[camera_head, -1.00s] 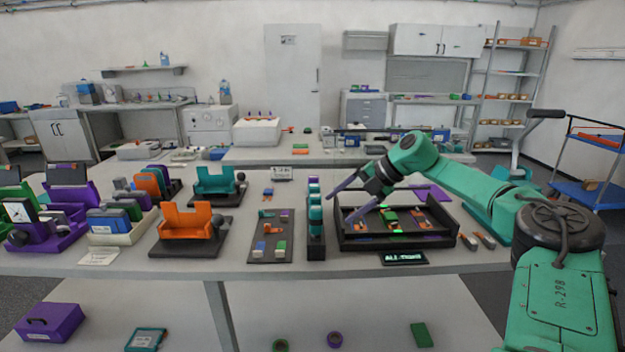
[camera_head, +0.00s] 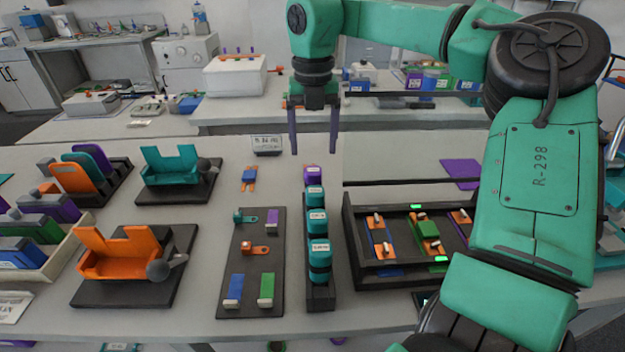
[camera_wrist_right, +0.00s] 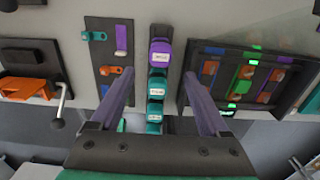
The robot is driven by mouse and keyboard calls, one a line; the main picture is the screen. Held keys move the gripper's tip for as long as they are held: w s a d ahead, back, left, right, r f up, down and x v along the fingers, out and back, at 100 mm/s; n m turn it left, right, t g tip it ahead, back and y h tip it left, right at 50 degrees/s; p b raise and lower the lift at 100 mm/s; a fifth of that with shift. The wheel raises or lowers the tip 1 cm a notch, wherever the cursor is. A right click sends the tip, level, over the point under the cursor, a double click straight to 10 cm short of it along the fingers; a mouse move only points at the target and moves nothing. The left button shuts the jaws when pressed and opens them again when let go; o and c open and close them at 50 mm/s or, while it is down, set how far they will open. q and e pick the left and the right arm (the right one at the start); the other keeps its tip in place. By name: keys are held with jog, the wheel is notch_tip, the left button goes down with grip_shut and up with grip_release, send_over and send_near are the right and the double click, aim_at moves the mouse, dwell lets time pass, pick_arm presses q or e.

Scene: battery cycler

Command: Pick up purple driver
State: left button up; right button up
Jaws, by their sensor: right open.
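The purple driver (camera_head: 313,174) stands at the far end of a narrow black rack (camera_head: 320,296), behind several teal drivers (camera_head: 319,258) in the same row. In the right wrist view the purple driver (camera_wrist_right: 160,54) has a white label and lies between the lines of my two fingers. My right gripper (camera_head: 313,144) points down over the far end of the rack, above and apart from the purple driver. Its two purple-grey fingers are spread and empty; they also show in the right wrist view (camera_wrist_right: 158,100). My left gripper is in neither view.
A black board with small parts (camera_head: 239,291) lies just left of the rack. A black tray with modules (camera_head: 348,222) stands just right. Orange (camera_head: 120,262) and teal (camera_head: 172,168) holders are farther left. Bare table lies behind the rack.

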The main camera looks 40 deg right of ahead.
aim_at(313, 181)
jog(key=f, duration=0.4)
jog(key=shift+s+a+p, duration=0.1)
jog(key=shift+s+p, duration=0.2)
jog(key=shift+p, duration=0.05)
jog(key=f, duration=0.2)
jog(key=f+p, duration=0.1)
jog(key=f, duration=0.1)
jog(key=w+f+p, duration=0.1)
jog(key=f, duration=0.1)
jog(key=shift+d+f, duration=0.25)
jog(key=shift+d, duration=0.05)
jog(key=shift+f, duration=0.15)
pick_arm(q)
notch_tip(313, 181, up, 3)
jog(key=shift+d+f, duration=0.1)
pick_arm(e)
grip_shut()
